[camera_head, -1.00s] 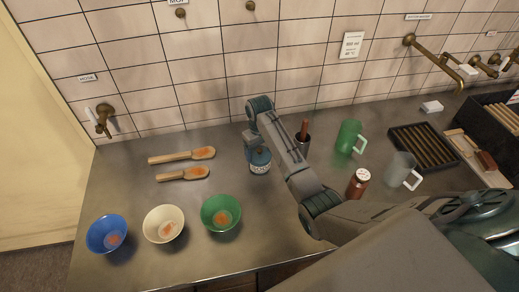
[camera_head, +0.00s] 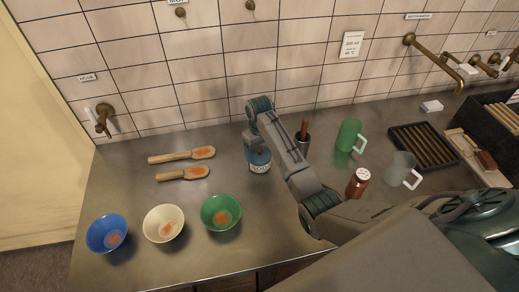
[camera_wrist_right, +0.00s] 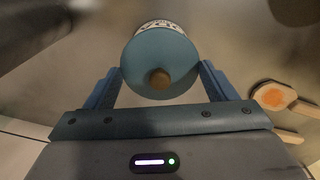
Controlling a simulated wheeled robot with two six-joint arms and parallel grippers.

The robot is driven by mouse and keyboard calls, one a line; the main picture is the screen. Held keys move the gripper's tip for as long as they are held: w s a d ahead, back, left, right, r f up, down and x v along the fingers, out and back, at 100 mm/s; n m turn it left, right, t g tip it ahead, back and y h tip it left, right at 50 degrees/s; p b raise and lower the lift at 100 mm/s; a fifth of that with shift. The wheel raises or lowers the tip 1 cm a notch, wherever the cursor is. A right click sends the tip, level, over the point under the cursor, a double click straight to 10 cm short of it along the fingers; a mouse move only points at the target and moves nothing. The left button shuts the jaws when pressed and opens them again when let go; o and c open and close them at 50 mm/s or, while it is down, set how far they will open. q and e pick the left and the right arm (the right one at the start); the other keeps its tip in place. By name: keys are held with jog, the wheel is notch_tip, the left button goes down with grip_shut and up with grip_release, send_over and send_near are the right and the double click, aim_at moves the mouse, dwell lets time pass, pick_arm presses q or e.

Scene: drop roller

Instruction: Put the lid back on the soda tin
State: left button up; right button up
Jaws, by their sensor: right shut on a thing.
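The soda tin (camera_head: 260,166) stands upright on the metal counter, with a white lettered label that also shows in the right wrist view (camera_wrist_right: 157,24). The blue round lid (camera_wrist_right: 160,55) with a small brown knob is at the top of the tin, seen from above in the right wrist view. My right gripper (camera_wrist_right: 161,72) has one finger on each side of the lid and is shut on it. In the head view the gripper (camera_head: 256,146) is over the tin and partly hidden by my arm. Whether the lid is fully seated cannot be told. My left gripper is not in view.
Two wooden scoops (camera_head: 182,155) lie left of the tin. Blue (camera_head: 106,233), cream (camera_head: 163,223) and green (camera_head: 220,212) bowls stand nearer the front. A dark pot (camera_head: 302,143), green mug (camera_head: 349,135), red-brown jar (camera_head: 357,183) and grey mug (camera_head: 402,168) stand to the right.

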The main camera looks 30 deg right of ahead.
dwell(0.3)
jog(key=o, duration=1)
jog(key=shift+c, duration=0.2)
jog(key=shift+r, duration=0.1)
jog(key=shift+r, duration=3.4)
grip_shut()
jog(key=shift+f, duration=0.15)
